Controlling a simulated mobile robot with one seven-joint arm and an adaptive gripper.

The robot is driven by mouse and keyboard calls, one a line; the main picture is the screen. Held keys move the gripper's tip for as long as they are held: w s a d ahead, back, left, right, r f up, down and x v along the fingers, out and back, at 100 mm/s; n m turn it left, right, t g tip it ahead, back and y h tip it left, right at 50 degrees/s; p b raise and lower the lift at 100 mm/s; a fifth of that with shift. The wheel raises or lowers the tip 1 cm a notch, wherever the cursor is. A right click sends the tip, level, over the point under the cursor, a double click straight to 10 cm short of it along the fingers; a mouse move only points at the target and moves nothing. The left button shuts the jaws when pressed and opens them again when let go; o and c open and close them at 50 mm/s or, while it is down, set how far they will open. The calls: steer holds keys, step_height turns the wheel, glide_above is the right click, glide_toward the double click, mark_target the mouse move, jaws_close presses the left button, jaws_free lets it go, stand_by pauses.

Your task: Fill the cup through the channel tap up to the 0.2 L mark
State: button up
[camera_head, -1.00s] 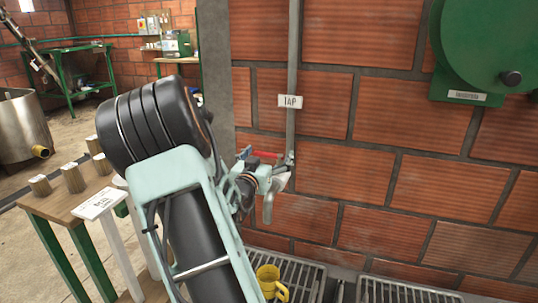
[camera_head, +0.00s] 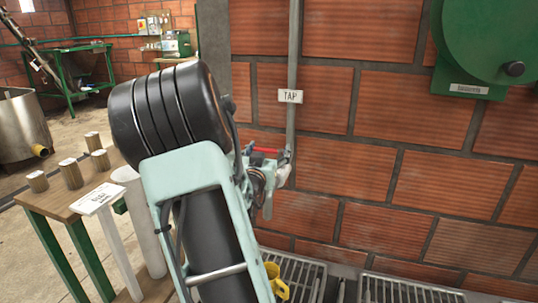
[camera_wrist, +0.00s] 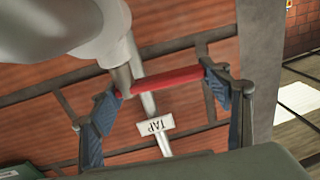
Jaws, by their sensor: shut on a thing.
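The tap sits on a grey wall pipe below a white "TAP" sign (camera_head: 290,96). Its red handle (camera_head: 266,151) lies between my gripper's fingers (camera_wrist: 165,85); in the wrist view the red bar (camera_wrist: 165,79) spans from one finger to the other. My gripper is shut on it. The grey spout (camera_head: 267,205) points down, partly hidden by my arm. A yellow cup (camera_head: 272,271) stands below on the metal grate (camera_head: 303,270), partly hidden by my arm. Its level and the 0.2 L mark cannot be seen, and no water stream is visible.
A brick wall (camera_head: 400,130) is close behind the tap. A green machine (camera_head: 475,50) hangs at upper right. A wooden table (camera_head: 55,205) with several small cylinders and a sign stands at left. A second grate (camera_head: 400,288) lies to the right.

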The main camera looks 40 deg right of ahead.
steer(key=shift+s+a+f+n+t+y+b, duration=0.1)
steer(key=shift+n+t+y+b, duration=0.35)
steer(key=shift+b, duration=0.4)
steer(key=shift+s+f+n+t+y+b, duration=0.1)
steer(key=shift+n+t+y+b, duration=0.25)
steer(key=shift+t+b, duration=0.35)
steer(key=shift+a+r+t+y+b, duration=0.15)
steer(key=shift+t+y+b, duration=0.15)
steer(key=shift+b, duration=0.25)
steer(key=shift+n, duration=0.3)
steer(key=o, duration=1.7)
steer(key=shift+v, duration=3.8)
steer(key=shift+r, duration=0.1)
